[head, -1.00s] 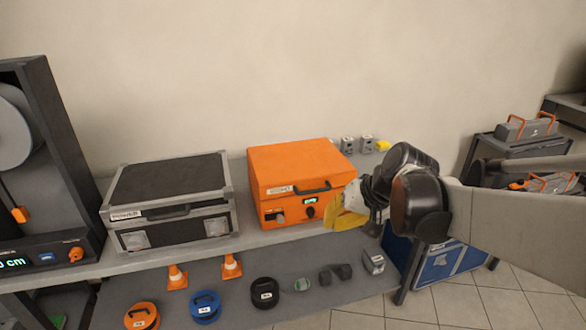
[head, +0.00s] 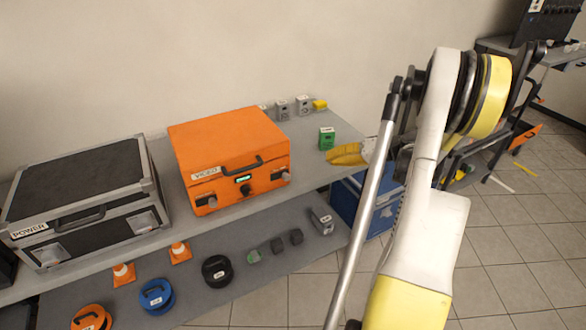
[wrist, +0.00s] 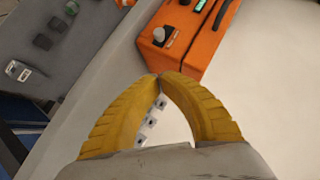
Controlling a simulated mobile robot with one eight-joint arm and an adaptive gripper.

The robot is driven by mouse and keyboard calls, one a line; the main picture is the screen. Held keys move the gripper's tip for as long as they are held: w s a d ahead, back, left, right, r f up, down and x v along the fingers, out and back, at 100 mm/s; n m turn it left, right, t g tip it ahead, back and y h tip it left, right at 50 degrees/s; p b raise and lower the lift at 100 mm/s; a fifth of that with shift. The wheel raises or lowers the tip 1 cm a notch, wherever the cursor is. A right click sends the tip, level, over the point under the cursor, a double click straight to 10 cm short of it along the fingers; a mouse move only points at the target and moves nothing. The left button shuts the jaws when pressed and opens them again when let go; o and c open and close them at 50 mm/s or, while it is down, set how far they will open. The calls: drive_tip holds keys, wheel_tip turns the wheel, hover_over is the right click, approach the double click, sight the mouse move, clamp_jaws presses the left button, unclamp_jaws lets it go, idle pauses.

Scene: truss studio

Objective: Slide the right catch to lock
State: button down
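The orange case (head: 228,150), labelled VIDEO, stands closed on the bench, with a dark handle on its front. Its right catch (head: 281,176) is a small grey piece at the front's right end; it also shows in the wrist view (wrist: 159,36). Its left catch (head: 207,201) sits at the other end. I cannot tell whether either is locked. My gripper (head: 331,156), with yellow fingers, is right of the case and apart from it. In the wrist view, its fingertips (wrist: 160,76) meet, with nothing held, and appear just below the case's corner.
A black and grey POWER case (head: 85,200) stands to the left. A green box (head: 327,138) is just behind my gripper, and grey boxes (head: 282,109) stand behind the case. Cones and reels lie on the lower shelf (head: 255,285).

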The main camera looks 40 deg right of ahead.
drive_tip(key=shift+a, duration=0.1)
drive_tip(key=b, duration=0.5)
approach(277, 175)
drive_tip(key=w+d, duration=0.1)
drive_tip(key=w+f, duration=0.1)
drive_tip(key=w+d+f, duration=0.1)
drive_tip(key=w, duration=0.1)
drive_tip(key=shift+d+f, duration=0.1)
drive_tip(key=shift+d, duration=0.2)
drive_tip(key=shift+w+a+f+b, duration=0.1)
drive_tip(key=shift+a+f+b, duration=0.3)
drive_tip(key=shift+a, duration=0.25)
drive_tip(key=a, duration=0.1)
drive_tip(key=w+a, duration=0.1)
drive_tip(key=a, duration=0.1)
drive_tip(key=shift+a, duration=0.3)
drive_tip(key=shift+s, duration=0.1)
drive_tip(key=shift+r, duration=0.1)
